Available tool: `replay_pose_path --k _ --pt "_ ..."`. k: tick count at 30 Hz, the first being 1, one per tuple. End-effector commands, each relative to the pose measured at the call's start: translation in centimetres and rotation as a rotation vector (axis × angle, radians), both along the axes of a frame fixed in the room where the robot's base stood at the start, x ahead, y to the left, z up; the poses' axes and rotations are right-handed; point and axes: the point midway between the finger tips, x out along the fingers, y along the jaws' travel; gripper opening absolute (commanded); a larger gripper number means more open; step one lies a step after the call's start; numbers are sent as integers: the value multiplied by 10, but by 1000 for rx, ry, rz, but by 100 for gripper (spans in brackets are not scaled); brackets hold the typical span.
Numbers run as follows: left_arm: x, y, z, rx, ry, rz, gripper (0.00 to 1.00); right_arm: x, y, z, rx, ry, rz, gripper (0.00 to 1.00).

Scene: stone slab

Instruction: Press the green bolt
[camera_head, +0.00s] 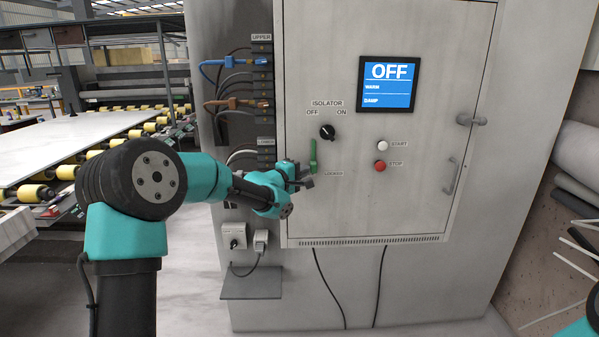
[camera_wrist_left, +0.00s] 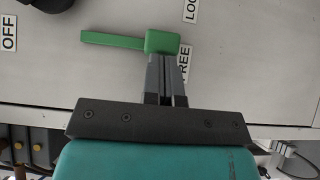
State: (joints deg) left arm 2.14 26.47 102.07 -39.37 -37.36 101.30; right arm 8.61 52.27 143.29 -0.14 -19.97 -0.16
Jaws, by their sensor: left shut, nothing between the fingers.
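The green bolt (camera_head: 313,157) is on the front of the grey cabinet, below the isolator knob. In the left wrist view the green bolt (camera_wrist_left: 112,41) has a long thin bar and a blocky head. My left gripper (camera_head: 308,181) is at the bolt's lower end. In the left wrist view the left gripper's fingers (camera_wrist_left: 166,62) are shut with nothing between them. Their tips meet the edge of the bolt's head in the picture; I cannot tell whether they press on it. My right gripper is out of view.
The cabinet door (camera_head: 430,170) carries a black isolator knob (camera_head: 327,132), a blue screen (camera_head: 388,85) reading OFF, a white start button (camera_head: 383,145) and a red stop button (camera_head: 380,166). Cables and connectors (camera_head: 240,104) are left of the door. A small shelf (camera_head: 252,284) juts out below.

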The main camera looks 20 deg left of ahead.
Motion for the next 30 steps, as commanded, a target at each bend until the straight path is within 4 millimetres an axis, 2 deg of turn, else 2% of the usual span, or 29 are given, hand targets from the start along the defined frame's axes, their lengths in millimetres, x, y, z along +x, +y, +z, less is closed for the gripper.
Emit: replay_pose_path --k 5,15,30 --pt "1 -3 0 0 0 -1 0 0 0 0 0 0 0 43" --pt "18 -42 0 0 -1 -1 0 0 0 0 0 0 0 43" --pt "16 -39 0 1 -1 -3 0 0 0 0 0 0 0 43"
